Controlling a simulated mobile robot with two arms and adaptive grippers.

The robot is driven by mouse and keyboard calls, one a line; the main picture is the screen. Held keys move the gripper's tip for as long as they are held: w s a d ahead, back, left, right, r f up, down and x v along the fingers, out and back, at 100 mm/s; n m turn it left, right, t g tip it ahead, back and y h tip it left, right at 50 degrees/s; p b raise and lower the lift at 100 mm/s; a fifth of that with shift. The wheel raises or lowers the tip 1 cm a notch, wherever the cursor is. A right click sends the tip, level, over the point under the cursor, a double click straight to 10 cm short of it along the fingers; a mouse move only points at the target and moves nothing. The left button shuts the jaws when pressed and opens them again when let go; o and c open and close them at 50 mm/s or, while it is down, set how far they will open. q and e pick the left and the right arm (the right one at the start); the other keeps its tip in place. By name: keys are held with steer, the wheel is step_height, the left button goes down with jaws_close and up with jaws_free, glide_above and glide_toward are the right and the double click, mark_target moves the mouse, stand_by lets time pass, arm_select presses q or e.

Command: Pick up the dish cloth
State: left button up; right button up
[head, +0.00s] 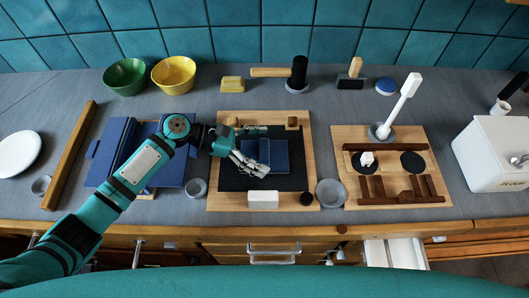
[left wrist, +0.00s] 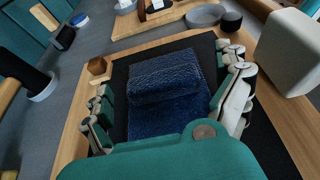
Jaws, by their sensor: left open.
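The dish cloth, a dark blue folded textile (head: 278,155), lies on the black mat of a wooden board (head: 222,203). In the left wrist view the cloth (left wrist: 165,85) shows a thicker folded part at its far side and a flatter part nearer me. My left gripper (head: 258,150) is open, with one finger set on either side of the cloth. In the left wrist view the gripper (left wrist: 168,105) spans the cloth, and neither finger is seen closed on it. Its palm hides the cloth's near edge. My right gripper does not show.
A white block (head: 263,199), a small black cylinder (head: 307,199) and a grey dish (head: 330,193) stand near the board's front. A black-headed mallet (head: 299,72) stands behind. Another wooden board (head: 434,150) is to the right, and a larger dark blue item (head: 113,150) to the left.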

mark_target(260, 149)
arm_select(q)
steer(key=c, duration=1.1)
step_height(260, 149, up, 10)
steer(key=shift+r+b, duration=0.1)
steer(key=shift+b, duration=0.5)
steer(key=c, duration=0.3)
